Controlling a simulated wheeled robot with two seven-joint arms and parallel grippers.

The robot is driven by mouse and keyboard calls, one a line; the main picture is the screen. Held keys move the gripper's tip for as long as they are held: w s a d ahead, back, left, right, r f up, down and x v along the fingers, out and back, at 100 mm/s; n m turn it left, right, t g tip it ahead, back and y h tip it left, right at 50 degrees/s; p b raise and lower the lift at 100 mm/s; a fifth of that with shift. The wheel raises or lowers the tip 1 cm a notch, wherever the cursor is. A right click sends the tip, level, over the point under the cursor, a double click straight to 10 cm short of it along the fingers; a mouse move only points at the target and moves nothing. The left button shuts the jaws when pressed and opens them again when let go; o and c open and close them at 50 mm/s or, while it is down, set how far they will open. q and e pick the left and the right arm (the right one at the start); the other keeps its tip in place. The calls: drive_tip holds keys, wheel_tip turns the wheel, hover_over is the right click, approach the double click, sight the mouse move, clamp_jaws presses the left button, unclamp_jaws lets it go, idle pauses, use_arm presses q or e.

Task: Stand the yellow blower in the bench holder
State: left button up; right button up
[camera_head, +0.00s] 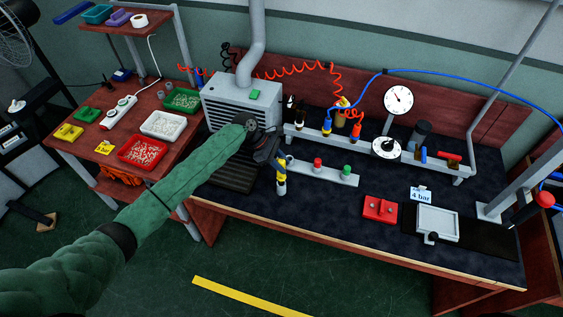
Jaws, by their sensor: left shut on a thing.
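My left gripper (279,160) reaches over the front left part of the dark bench top (330,215) and is shut on a small yellow and black tool, which looks like the yellow blower (282,178). The blower is roughly upright, and the gripper and wrist hide its upper part. A short grey cylinder (282,189) shows directly below the yellow part. I cannot tell whether it is a holder or part of the tool, or whether the two touch. A tan holder (340,118) with a yellow-topped piece stands farther back on the bench. My right gripper is out of view.
A grey vented box (240,98) stands behind my left forearm. A grey rail (350,146) with coloured tools and gauges runs behind the gripper. A red block (380,209) sits near the front.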

use_arm(q)
drive_tip(key=shift+f, duration=0.5)
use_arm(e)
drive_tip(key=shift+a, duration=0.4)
use_arm(q)
drive_tip(key=shift+f, duration=0.65)
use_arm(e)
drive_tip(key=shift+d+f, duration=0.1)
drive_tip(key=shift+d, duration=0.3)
use_arm(q)
drive_tip(key=shift+f, duration=0.6)
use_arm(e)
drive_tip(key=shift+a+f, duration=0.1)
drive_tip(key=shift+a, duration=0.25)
use_arm(q)
drive_tip(key=o, duration=0.8)
